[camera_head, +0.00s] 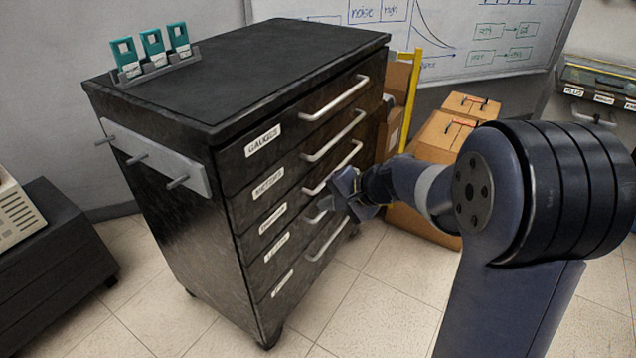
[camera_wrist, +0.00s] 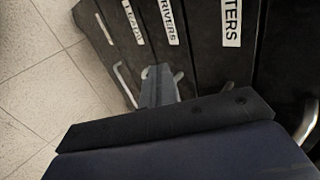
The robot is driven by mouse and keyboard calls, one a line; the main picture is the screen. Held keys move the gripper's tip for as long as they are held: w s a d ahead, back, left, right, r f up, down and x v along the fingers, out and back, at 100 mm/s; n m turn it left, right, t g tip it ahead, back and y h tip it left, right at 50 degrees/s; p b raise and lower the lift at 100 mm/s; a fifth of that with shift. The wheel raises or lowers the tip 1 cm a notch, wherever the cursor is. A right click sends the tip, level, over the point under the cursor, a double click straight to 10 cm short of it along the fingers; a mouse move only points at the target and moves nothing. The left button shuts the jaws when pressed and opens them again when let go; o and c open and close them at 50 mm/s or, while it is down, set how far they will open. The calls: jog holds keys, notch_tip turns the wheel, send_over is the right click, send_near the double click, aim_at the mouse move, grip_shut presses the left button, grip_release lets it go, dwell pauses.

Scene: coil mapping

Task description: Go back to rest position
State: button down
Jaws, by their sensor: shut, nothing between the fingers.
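My gripper (camera_head: 332,199) is in front of the black drawer cabinet (camera_head: 175,220), near the lower drawer handles. It is shut and holds nothing. In the wrist view, its closed grey fingers (camera_wrist: 158,86) point at the drawer fronts, close to a metal handle. I cannot tell whether the fingertips touch the cabinet. My arm reaches in from the right of the head view. The drawers look closed, and the top label reads GAUGES (camera_head: 263,141).
Three teal devices (camera_head: 152,47) stand in a grey holder on the cabinet top. A side plate with pegs (camera_head: 150,160) is on its left. Cardboard boxes (camera_head: 437,135) and a yellow frame (camera_head: 411,95) stand close behind my arm. Tiled floor (camera_head: 375,305) is clear in front.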

dwell(0.3)
jog(key=b, duration=0.2)
send_near(281, 210)
notch_tip(281, 210, down, 3)
jog(key=a, duration=0.1)
jog(key=w+a+f+p, duration=0.1)
jog(key=shift+w+a, duration=0.3)
jog(key=shift+a, duration=0.05)
jog(key=shift+w+a, duration=0.4)
jog(key=shift+a, duration=0.1)
